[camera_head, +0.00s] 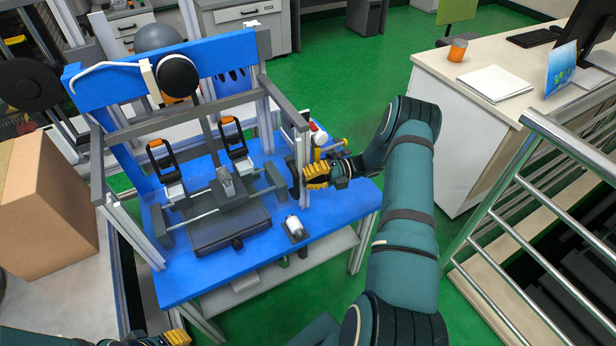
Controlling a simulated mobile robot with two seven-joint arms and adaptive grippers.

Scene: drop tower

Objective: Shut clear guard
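The drop tower is a blue table and back panel with a grey frame around its test area. The clear guard seems to be the dark-edged panel (283,100) on the frame's right side, angled out toward me; its clear sheet is hardly visible. My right gripper (312,175) is beside the upright at the panel's near edge, its yellow fingers close to or touching it. I cannot tell whether the fingers grip anything. My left gripper (177,338) shows only partly at the bottom left edge, low and away from the tower; its opening cannot be made out.
Black-and-orange clamps (232,138) and a dark base plate (228,228) sit inside the frame. A small white-and-dark device (294,227) lies at the blue table's front. A cardboard box (45,205) stands left. A metal railing (560,140) and white desk (455,120) are right.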

